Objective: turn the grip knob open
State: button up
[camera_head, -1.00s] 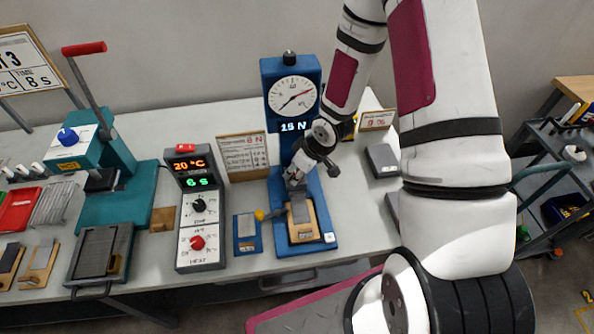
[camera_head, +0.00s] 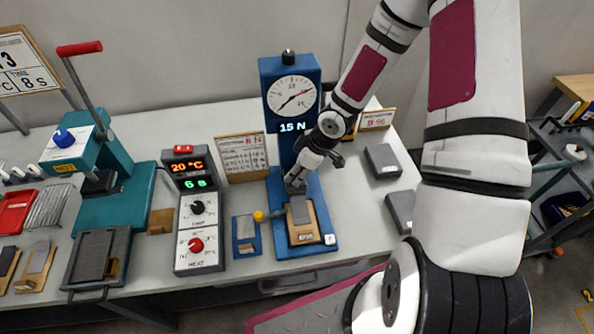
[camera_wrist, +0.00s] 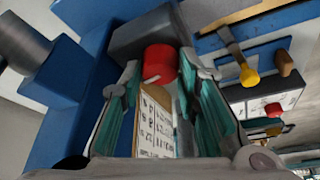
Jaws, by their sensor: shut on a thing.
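The blue tester stand (camera_head: 271,70) carries a round dial (camera_head: 291,96) and a display reading 15 N. A red knob (camera_wrist: 160,62) with a white mark, apparently the grip knob, sits between my fingers in the wrist view, against a dark grey block (camera_wrist: 146,32). My gripper (camera_wrist: 157,85) is shut on this knob, with a teal pad on each side. In the head view my gripper (camera_head: 295,186) is low at the stand's front, just behind a wooden block with a grey plate (camera_head: 300,212). The knob is hidden there by my gripper.
Left of the stand are a small blue block (camera_head: 246,235), a yellow-ended lever (camera_head: 259,216) and a heater control box (camera_head: 199,220) with black and red knobs. A card on a stand (camera_head: 243,158) is behind. Grey blocks (camera_head: 383,160) lie to the right.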

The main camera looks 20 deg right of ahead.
jog(key=o, duration=1.2)
jog(key=shift+c, duration=0.2)
jog(key=v, duration=1.2)
